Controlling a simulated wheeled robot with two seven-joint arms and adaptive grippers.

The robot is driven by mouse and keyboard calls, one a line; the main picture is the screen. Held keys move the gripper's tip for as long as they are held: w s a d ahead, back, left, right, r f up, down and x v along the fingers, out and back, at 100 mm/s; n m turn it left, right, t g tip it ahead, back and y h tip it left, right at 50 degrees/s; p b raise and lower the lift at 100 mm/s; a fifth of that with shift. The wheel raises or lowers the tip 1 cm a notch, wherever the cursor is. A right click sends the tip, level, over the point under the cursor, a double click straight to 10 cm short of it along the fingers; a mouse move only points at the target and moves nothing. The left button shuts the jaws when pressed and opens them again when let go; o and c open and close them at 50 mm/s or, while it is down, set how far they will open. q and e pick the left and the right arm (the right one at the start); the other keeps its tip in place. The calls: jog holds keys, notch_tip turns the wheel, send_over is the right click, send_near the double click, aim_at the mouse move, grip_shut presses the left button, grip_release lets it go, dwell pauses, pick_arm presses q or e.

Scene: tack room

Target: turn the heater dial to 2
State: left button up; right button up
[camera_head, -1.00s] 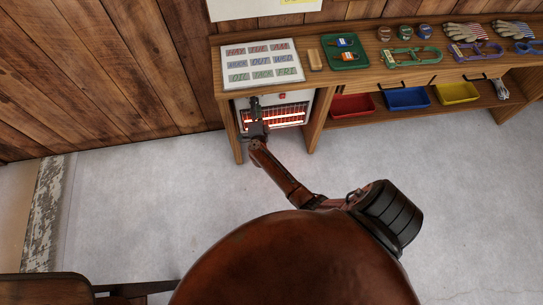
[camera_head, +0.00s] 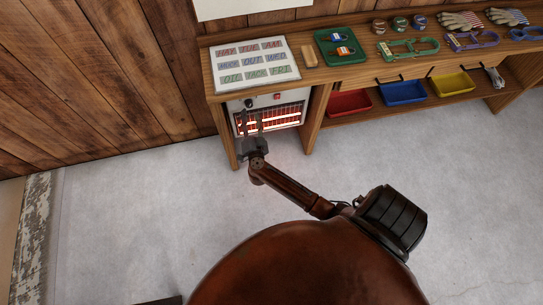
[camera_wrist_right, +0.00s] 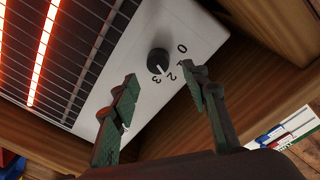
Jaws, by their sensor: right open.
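The heater (camera_head: 240,128) stands under the left end of the bench, its grille glowing orange-red. Its black dial (camera_head: 248,103) is at the top left of the front panel. In the right wrist view, the dial (camera_wrist_right: 158,61) has a pale pointer mark directed between the printed 3 and 2. A 0 is also visible; the 1 is largely hidden by a fingertip. My right gripper (camera_wrist_right: 160,74) is open and empty, its fingers apart on either side of the dial's numbers. In the head view, the right gripper (camera_head: 252,120) is in front of the grille, below the dial. My left gripper is not visible.
A red switch (camera_head: 277,96) is on the heater panel. A day-label board (camera_head: 252,63) lies on the bench above. A green tray (camera_head: 326,57) with padlocks is to its right. Red (camera_head: 348,104), blue and yellow bins sit on the lower shelf. The floor in front is clear.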

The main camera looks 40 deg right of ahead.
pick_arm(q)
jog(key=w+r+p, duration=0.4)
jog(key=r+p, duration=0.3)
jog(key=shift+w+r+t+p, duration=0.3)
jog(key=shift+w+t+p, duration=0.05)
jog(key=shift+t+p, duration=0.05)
pick_arm(e)
jog(key=s+a+f+n+y, duration=0.3)
jog(key=s+f+n+y, duration=0.1)
jog(key=s+f, duration=0.5)
jog(key=s+a+f+n+g+y, duration=0.1)
jog(key=s+a+f+n+y, duration=0.2)
jog(key=s+f+n+y, duration=0.2)
jog(key=shift+s+a+f+n, duration=0.2)
jog(key=shift+s+f+n, duration=0.9)
jog(key=shift+s+f, duration=1.3)
jog(key=shift+w+f, duration=0.2)
jog(key=shift+w, duration=0.1)
